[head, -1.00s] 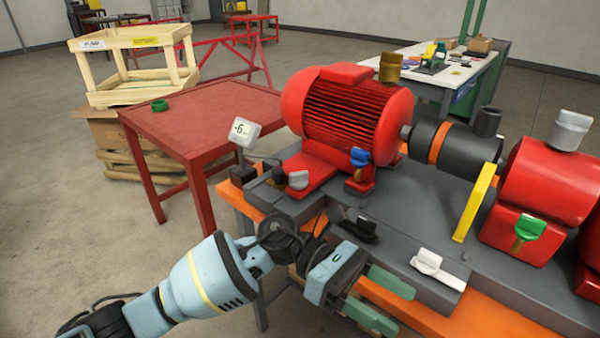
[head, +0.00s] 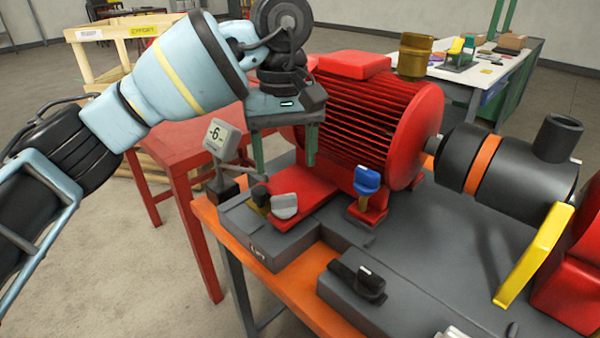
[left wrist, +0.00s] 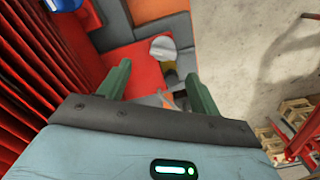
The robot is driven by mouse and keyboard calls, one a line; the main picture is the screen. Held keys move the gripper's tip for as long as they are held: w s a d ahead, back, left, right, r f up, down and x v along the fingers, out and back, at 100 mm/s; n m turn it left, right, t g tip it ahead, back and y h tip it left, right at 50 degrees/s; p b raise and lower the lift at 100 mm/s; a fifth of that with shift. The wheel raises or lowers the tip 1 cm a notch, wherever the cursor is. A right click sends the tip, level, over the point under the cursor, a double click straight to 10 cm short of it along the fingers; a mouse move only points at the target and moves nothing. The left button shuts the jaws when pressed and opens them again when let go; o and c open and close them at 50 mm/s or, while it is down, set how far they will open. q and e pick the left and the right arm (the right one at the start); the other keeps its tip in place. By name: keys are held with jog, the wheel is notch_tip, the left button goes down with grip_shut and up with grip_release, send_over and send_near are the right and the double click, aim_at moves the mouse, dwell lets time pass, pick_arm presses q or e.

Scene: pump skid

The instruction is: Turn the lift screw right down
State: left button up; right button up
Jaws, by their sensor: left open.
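The red motor (head: 375,120) sits on the grey skid plate, with a grey-handled knob (head: 284,205) at its near left foot and a blue-handled knob (head: 367,180) to the right. I cannot tell by labels which knob is the lift screw. A small dial gauge (head: 222,138) reading -6 stands left of the grey knob. My left gripper (head: 286,165) is open and empty, pointing down above the grey knob, apart from it. In the left wrist view the grey knob (left wrist: 163,48) shows just beyond the open fingers (left wrist: 157,76). My right gripper is not in view.
A red table (head: 180,150) stands behind my left arm. The motor's finned side is close to the gripper's right.

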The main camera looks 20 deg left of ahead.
aim_at(283, 196)
pick_arm(q)
jog(key=shift+a+r, duration=0.2)
jog(key=shift+r, duration=0.15)
jog(key=shift+s, duration=0.25)
jog(key=shift+s+f, duration=0.1)
jog(key=shift+f, duration=0.1)
notch_tip(283, 196, down, 7)
jog(key=shift+f+b, duration=0.15)
jog(key=shift+b, duration=0.45)
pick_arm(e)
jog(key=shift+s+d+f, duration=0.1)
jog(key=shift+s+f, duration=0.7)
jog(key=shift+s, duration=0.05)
pick_arm(q)
jog(key=shift+c, duration=0.2)
jog(key=c, duration=0.9)
